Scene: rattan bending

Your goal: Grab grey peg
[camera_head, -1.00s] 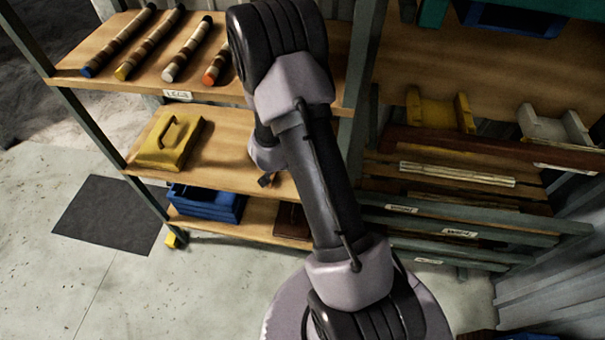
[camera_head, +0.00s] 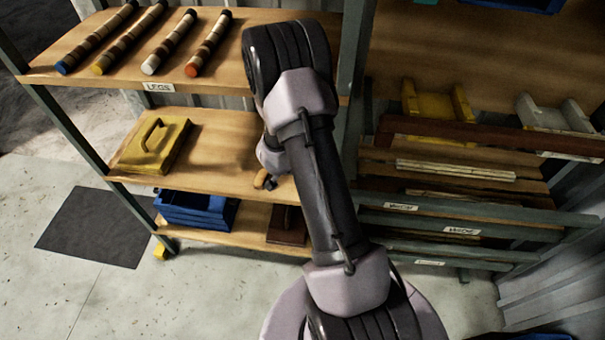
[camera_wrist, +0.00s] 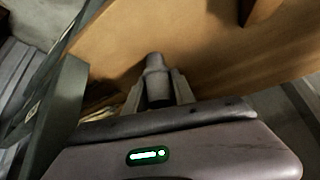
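The grey peg (camera_wrist: 156,78) is a short cylinder with a narrower end, seen between the two fingers of my gripper (camera_wrist: 157,88) in the wrist view. The fingers lie close along both sides of it and look shut on it. Its narrow end sticks out past the fingertips toward a wooden shelf board. In the head view my gripper (camera_head: 267,182) is small and mostly hidden behind my arm, at the right part of the middle shelf (camera_head: 225,140). A small brownish-orange bit shows there; I cannot tell what it is.
Striped rods (camera_head: 170,42) lie on the top shelf. A blue bin (camera_head: 196,208) and a brown block (camera_head: 287,226) are on the bottom shelf. A rack of boards (camera_head: 450,190) stands right.

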